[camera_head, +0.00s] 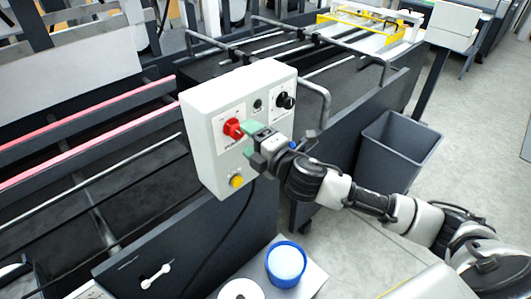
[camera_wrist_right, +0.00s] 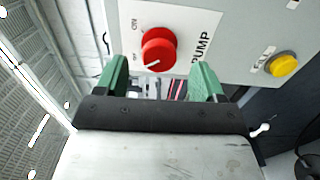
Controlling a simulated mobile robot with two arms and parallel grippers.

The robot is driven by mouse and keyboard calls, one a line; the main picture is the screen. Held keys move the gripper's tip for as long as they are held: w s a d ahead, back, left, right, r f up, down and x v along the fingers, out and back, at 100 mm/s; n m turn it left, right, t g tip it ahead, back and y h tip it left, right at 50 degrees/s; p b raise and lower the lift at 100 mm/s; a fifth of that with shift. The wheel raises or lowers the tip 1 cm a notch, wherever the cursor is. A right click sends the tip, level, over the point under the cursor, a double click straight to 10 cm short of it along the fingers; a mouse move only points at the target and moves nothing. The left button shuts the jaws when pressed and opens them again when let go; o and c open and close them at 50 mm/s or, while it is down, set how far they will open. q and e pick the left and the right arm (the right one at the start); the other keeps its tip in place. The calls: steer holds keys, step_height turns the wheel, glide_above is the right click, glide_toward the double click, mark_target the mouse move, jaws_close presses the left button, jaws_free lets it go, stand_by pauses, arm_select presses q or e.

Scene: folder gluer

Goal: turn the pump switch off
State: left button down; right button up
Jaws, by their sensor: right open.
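The pump switch is a red rotary knob (camera_head: 233,128) on the front of a white control box (camera_head: 215,108). In the right wrist view the red knob (camera_wrist_right: 159,48) sits on a white plate marked PUMP, with ON and a second small mark at its side. A short white line shows near the knob's rim, on the side toward the gripper; its exact setting is hard to read. My right gripper (camera_head: 256,139) is open and empty, just right of the knob. Its green fingertips (camera_wrist_right: 161,80) are spread apart, short of the knob. My left gripper is out of view.
The box also carries a black knob (camera_head: 285,100), a dark round fitting (camera_head: 258,104) and a yellow button (camera_head: 237,182). A bent metal rail (camera_head: 325,100) runs beside it. A grey bin (camera_head: 395,150) and a blue-rimmed cup (camera_head: 286,264) stand nearby.

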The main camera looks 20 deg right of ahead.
steer(key=b+v, duration=0.1)
steer(key=v, duration=0.5)
steer(key=shift+s+b, duration=0.25)
steer(key=shift+b, duration=0.15)
